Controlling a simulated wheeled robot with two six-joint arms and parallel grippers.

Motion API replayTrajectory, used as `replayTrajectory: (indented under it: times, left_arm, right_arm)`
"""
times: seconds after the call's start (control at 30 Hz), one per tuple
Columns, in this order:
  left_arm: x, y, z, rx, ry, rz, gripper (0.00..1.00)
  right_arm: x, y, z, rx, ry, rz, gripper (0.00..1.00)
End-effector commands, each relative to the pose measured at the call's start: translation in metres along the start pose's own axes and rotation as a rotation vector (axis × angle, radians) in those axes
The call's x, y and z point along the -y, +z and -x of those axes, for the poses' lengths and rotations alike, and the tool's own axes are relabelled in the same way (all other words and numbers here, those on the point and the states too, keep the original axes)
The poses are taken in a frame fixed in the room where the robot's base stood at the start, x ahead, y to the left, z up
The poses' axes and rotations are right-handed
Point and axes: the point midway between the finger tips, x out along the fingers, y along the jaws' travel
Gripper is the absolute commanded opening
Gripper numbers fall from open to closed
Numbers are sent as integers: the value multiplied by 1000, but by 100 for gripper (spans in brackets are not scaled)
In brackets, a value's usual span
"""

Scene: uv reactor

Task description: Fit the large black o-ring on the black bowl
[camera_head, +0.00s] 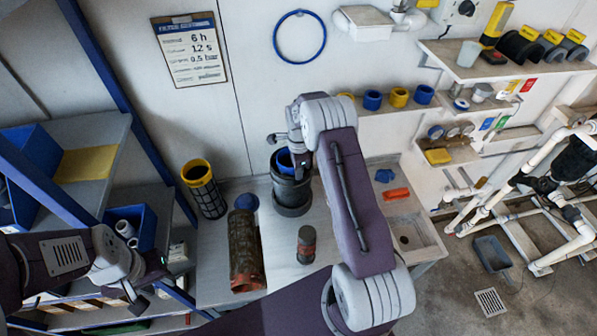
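The black bowl (291,196) stands upright on the grey bench, with something blue showing inside its open top. My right gripper (286,155) is at the bowl's rim, in front of its upper right part. I cannot make out the large black o-ring. My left gripper (150,287) is at the lower left, beside the shelves and away from the bowl. Its dark fingertips stand apart with nothing between them.
An orange-red piece (396,194) lies at right. A blue ring (276,38) hangs on the wall.

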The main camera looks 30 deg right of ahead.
Motion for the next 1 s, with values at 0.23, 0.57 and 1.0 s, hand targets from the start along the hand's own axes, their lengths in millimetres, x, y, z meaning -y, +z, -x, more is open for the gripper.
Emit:
replayTrajectory:
  times: [0.23, 0.57, 1.0]
  left_arm:
    - [0, 0, -2, 0, 0, 0, 36]
    - [0, 0, -4, 0, 0, 0, 36]
    - [1, 3, -32, 0, 0, 0, 36]
  right_arm:
    - [0, 0, -2, 0, 0, 0, 28]
    - [0, 0, 0, 0, -1, 0, 28]
    - [0, 0, 80, 0, -2, 0, 28]
